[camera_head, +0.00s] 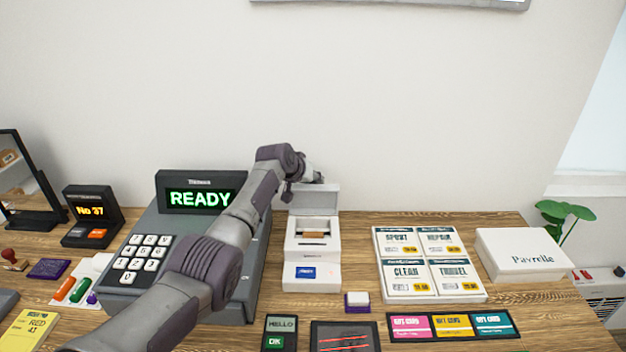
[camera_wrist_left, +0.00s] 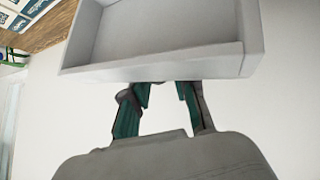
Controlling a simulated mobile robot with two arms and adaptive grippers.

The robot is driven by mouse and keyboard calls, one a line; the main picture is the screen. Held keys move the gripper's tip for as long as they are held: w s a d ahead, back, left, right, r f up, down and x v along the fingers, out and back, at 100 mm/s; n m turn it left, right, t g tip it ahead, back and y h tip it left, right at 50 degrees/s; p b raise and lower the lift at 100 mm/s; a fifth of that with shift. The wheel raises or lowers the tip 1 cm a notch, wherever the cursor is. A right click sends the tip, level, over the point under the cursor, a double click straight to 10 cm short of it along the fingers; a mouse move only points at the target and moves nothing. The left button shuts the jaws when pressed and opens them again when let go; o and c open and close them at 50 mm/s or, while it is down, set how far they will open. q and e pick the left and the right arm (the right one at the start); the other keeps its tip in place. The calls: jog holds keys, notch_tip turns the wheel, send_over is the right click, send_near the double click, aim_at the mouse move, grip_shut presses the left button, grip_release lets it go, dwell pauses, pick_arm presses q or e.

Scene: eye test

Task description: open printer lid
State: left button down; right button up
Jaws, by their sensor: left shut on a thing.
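The white printer (camera_head: 313,272) stands on the wooden counter right of the cash register. Its lid (camera_head: 322,199) is raised and stands up at the back, so the inside with a brown roll (camera_head: 313,234) shows. My left gripper (camera_head: 314,181) is at the lid's top edge, shut on it. In the left wrist view, the lid (camera_wrist_left: 160,62) is a pale, shallow, box-like cover, and the fingers of my left gripper (camera_wrist_left: 162,88) meet its edge. The fingertips are partly hidden behind that edge. My right gripper is in neither view.
The cash register (camera_head: 212,192) reads READY, and my left arm passes in front of it. A small HELLO terminal (camera_head: 280,333) is in front.

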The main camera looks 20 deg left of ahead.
pick_arm(q)
jog(key=shift+w+a+r, duration=0.1)
jog(key=shift+a+r, duration=0.1)
jog(key=c, duration=1.1)
grip_release()
jog(key=shift+o, duration=0.9)
jog(key=shift+a+f, duration=0.1)
jog(key=shift+f, duration=0.2)
jog(key=shift+s, duration=0.2)
jog(key=v, duration=1.2)
jog(key=shift+w, duration=0.2)
